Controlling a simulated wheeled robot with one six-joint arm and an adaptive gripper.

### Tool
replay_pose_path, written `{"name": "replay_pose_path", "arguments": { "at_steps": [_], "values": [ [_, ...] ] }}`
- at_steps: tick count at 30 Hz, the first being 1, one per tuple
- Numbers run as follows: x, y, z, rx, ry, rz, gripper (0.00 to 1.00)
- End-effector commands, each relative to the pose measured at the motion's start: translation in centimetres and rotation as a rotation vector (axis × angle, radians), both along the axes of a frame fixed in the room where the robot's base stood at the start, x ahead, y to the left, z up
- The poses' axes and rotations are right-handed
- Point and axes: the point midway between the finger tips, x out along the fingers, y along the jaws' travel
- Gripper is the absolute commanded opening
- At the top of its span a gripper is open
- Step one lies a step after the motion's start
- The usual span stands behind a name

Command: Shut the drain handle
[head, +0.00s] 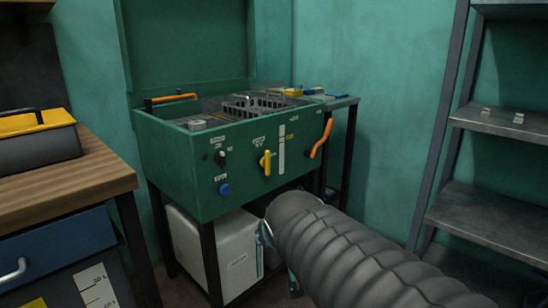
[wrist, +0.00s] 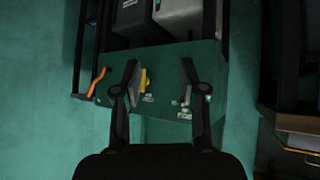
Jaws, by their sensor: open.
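A green parts washer (head: 183,172) on dark legs shows in the head view. Its front has a yellow handle (head: 265,163), pointing up and down, and an orange lever (head: 320,138) slants at its right end. I cannot read the labels to tell which is the drain handle. The wrist view is upside down: the yellow handle (wrist: 143,80) lies just inside the left finger, and the orange lever (wrist: 96,82) is farther left. My gripper (wrist: 158,78) is open and empty, in front of the panel; contact cannot be judged. My ribbed arm sleeve mostly hides it in the head view.
A black knob (head: 221,158) and a blue knob (head: 224,189) sit left of the yellow handle. A white container (head: 215,250) stands underneath. A wooden bench (head: 75,180) is at left, metal shelves (head: 490,215) at right.

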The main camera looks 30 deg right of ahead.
Motion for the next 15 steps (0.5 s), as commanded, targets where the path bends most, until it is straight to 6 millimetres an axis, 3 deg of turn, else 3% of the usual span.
{"name": "replay_pose_path", "arguments": {
  "at_steps": [1, 6, 11, 15],
  "values": [
    [2.8, -2.3, 0.9, -0.028, -0.066, -0.034, 0.42],
    [11.1, -8.1, 4.9, -0.109, -0.307, -0.053, 0.42],
    [17.6, -12.2, 7.1, -0.137, -0.497, 0.023, 0.42],
    [22.0, -15.1, 7.2, -0.120, -0.624, 0.140, 0.42]
  ]
}}
